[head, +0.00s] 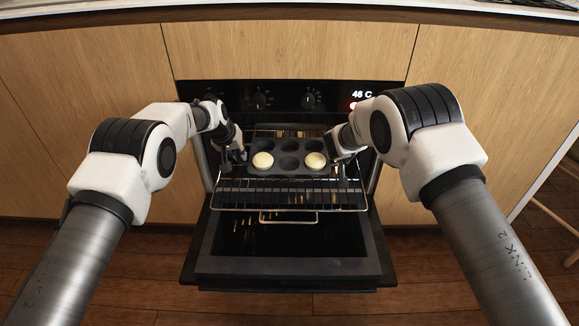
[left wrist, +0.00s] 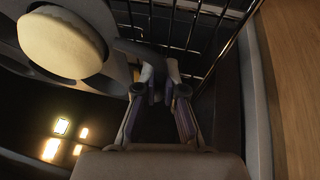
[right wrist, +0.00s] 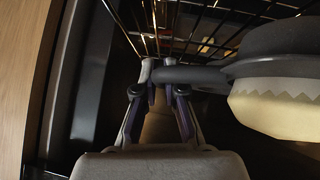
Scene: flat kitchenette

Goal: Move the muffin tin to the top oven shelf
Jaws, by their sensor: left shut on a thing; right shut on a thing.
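The dark grey muffin tin (head: 290,162) is level between my two grippers at the mouth of the open oven, above a wire shelf (head: 290,197). Two pale muffins sit in it, one left (head: 263,160) and one right (head: 315,160); the other visible cups look empty. My left gripper (head: 241,154) is shut on the tin's left end; its fingers (left wrist: 160,78) show at the handle in the left wrist view. My right gripper (head: 337,153) is shut on the right end, with its fingers (right wrist: 160,75) on the handle (right wrist: 203,74). I cannot tell whether the tin touches the shelf.
The oven door (head: 288,267) is folded down in front, below the shelf. The control panel (head: 235,95) with knobs is just above the opening. Wooden cabinet fronts (head: 100,80) flank the oven, and the oven's side walls are close to both grippers.

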